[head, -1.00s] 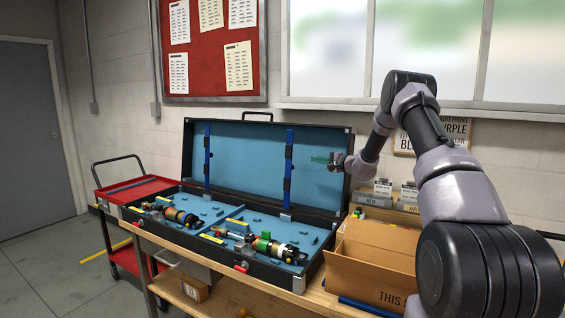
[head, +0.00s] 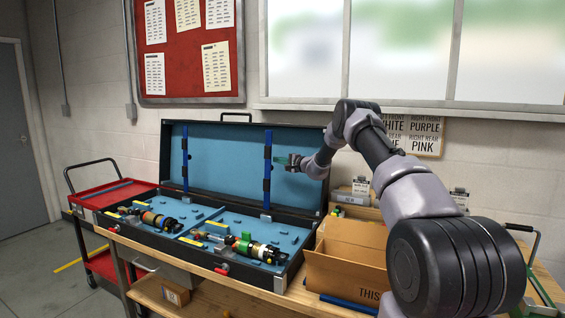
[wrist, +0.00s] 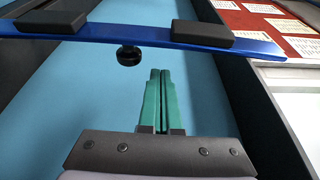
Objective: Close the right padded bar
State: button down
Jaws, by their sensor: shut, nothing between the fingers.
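The right padded bar (head: 267,172) is blue with dark pads and stands upright against the open lid of the black case (head: 230,150). In the wrist view the bar (wrist: 240,42) crosses the top of the picture, with a black knob (wrist: 129,55) just beside it. My gripper (head: 279,160) is in front of the lid, just right of the bar. Its green fingers (wrist: 160,74) are together and empty, pointing toward the bar. A gap shows between the fingertips and the bar in the wrist view. A shock absorber (head: 257,248) lies in the right half of the case's blue tray.
A second blue bar (head: 185,160) stands upright at the lid's left, and another shock (head: 152,218) lies in the left half. A cardboard box (head: 345,270) stands right of the case on the bench, below my arm. A red cart (head: 105,195) stands at left.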

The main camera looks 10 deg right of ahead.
jog(key=shift+s+a+r, duration=0.15)
jog(key=shift+s+a, duration=0.7)
jog(key=shift+s, duration=0.3)
